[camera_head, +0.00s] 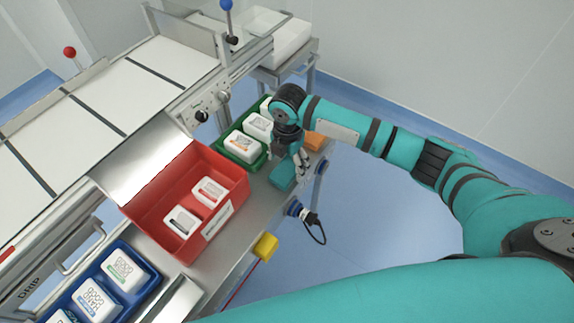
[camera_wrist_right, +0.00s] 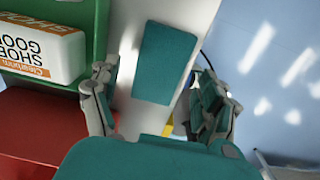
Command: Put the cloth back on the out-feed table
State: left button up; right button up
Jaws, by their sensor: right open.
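A flat teal cloth (camera_head: 283,176) lies on the steel table (camera_head: 258,207), between the green tray and the table's front edge. In the right wrist view the cloth (camera_wrist_right: 153,62) is a teal rectangle lying flat on the pale surface, ahead of the fingers. My right gripper (camera_head: 301,166) is over the table close beside the cloth, pointing down, and partly covers it in the head view. In the wrist view its fingers (camera_wrist_right: 158,92) are apart with nothing between them. My left gripper is not in view.
A green tray (camera_head: 226,153) with white boxes and a red bin (camera_head: 158,203) with two white boxes stand on the table. An orange item (camera_head: 315,141) lies behind the gripper.

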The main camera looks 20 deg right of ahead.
aim_at(288, 169)
notch_tip(288, 169, up, 10)
dwell(0.3)
jog(key=shift+s+f, duration=0.1)
